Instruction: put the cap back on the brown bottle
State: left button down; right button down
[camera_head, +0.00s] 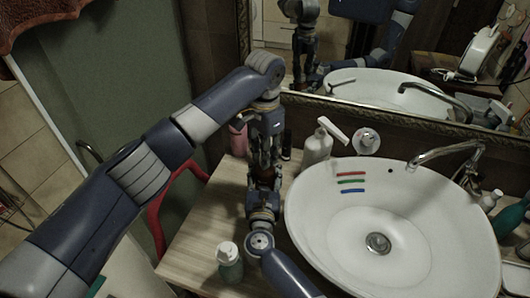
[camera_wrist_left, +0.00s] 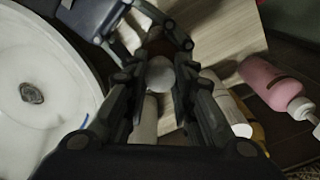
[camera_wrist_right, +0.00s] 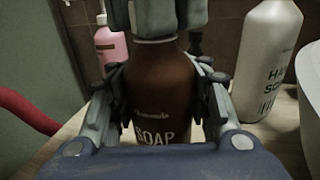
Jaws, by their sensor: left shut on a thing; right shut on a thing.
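The brown bottle (camera_wrist_right: 165,95), labelled "SOAP", stands upright in the right wrist view. My right gripper (camera_wrist_right: 165,112) is shut around its body. A little brown of it shows between my grippers in the head view (camera_head: 264,172). My left gripper (camera_head: 263,158) comes down from above and is shut on the white cap. The rounded cap (camera_wrist_left: 160,73) sits between the left fingers in the left wrist view. In the right wrist view the cap (camera_wrist_right: 157,18) is right above the bottle's neck. I cannot tell whether it is seated; the fingers partly hide the join.
A white soap dispenser (camera_head: 317,148) stands right of my grippers, beside the white basin (camera_head: 330,225). A pink bottle (camera_wrist_right: 110,45) stands behind, to the left. A green bottle with a white top (camera_head: 230,265) is at the front of the wooden counter (camera_head: 205,228). Bare counter lies left of my right gripper.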

pick_arm(q)
jog(key=m, duration=0.9)
jog(key=shift+m, duration=0.4)
jog(key=c, duration=1.3)
grip_release()
notch_tip(320, 180, up, 12)
jog(key=shift+w, duration=0.1)
pick_arm(e)
jog(key=c, duration=0.8)
grip_release()
